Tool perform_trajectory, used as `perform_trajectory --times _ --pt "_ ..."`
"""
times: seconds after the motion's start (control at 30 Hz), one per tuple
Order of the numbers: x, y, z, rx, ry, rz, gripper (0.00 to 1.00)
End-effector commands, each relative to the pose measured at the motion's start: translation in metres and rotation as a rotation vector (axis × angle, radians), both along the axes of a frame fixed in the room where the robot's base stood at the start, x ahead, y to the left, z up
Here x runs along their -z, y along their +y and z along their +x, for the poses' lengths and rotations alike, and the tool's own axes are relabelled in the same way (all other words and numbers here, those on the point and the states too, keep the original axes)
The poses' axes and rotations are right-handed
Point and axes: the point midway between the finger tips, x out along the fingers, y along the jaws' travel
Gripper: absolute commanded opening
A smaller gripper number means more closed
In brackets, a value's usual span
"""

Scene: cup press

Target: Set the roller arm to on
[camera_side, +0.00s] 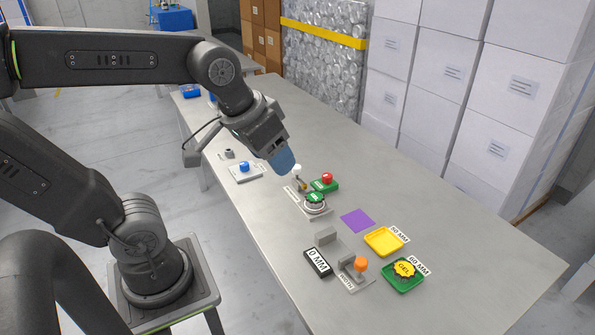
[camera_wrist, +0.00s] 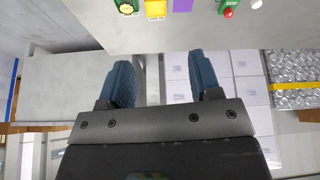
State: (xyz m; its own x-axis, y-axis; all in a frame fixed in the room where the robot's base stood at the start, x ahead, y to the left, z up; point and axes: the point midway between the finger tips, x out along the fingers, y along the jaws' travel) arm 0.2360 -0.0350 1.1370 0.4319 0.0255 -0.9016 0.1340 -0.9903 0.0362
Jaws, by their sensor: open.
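My gripper (camera_side: 281,160) is above the steel table, up and left of a small white-topped post (camera_side: 297,170) with a brass-coloured part. In the wrist view my gripper (camera_wrist: 164,78) shows two blue fingers spread apart with nothing between them. The post stands at the back of a labelled plate that also carries a round dial-like piece with a green top (camera_side: 315,198). I cannot tell for certain whether the post is the roller arm, and its on or off setting is too small to read. The gripper does not appear to touch it.
A red button on a green base (camera_side: 326,180) stands close right of the post. A blue button (camera_side: 244,167) is left. Nearer are a purple square (camera_side: 357,221), a yellow tray (camera_side: 384,241), a green tray (camera_side: 403,283), an orange-knobbed lever (camera_side: 360,265) and a 0 MM display (camera_side: 318,261).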

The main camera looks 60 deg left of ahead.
Motion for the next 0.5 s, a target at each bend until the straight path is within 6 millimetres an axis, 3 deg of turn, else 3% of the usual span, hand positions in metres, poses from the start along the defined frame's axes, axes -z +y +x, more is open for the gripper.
perform_trajectory --times 0.27,0.5 --pt "-0.009 0.066 0.102 -0.399 0.121 -0.108 0.58" --pt "0.023 0.15 0.178 -0.755 0.21 -0.198 0.58"
